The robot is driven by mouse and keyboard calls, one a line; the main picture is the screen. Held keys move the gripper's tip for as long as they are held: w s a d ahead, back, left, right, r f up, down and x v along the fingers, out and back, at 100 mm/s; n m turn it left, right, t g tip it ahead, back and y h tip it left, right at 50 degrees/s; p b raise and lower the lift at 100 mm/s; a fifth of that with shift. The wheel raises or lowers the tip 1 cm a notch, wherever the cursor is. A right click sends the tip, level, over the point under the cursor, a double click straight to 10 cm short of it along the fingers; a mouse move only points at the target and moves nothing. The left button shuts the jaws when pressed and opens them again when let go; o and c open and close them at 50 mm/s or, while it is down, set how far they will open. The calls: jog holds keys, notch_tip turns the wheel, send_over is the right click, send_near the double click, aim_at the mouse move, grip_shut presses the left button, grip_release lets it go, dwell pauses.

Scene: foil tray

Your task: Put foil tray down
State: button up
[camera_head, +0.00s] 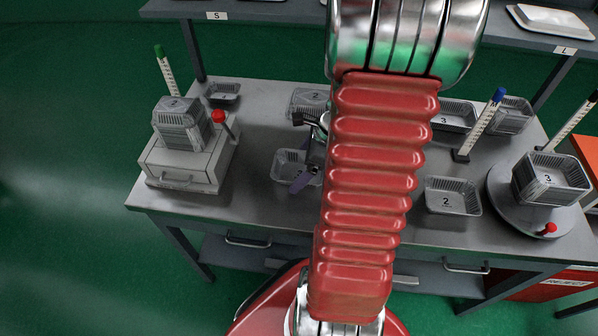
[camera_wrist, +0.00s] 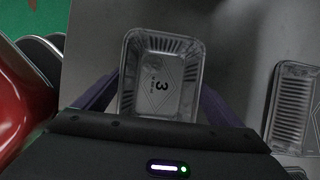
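A silver foil tray marked 3 (camera_wrist: 160,75) is between the two purple fingers of my gripper (camera_wrist: 160,90) in the wrist view. The fingers appear to press against its two long sides, so the gripper looks shut on it. The tray's near end is hidden by the gripper body. In the head view the foil tray (camera_head: 285,166) is level, left of my red arm, with a purple finger of my gripper (camera_head: 304,180) across its right part. I cannot tell whether its base touches the grey table (camera_head: 250,200) or is just above it.
Another foil tray (camera_head: 309,101) lies behind; more lie right (camera_head: 452,196) and back right (camera_head: 455,115). A tray stack on a grey box (camera_head: 180,170) stands left, another on a round turntable (camera_head: 505,195) right. Upright marked posts (camera_head: 482,125) stand nearby. The table's front left is clear.

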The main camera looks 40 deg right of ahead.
jog(key=c, duration=0.4)
jog(key=shift+o, duration=0.2)
notch_tip(320, 180, up, 10)
jog(key=shift+r, duration=0.25)
dwell(0.7)
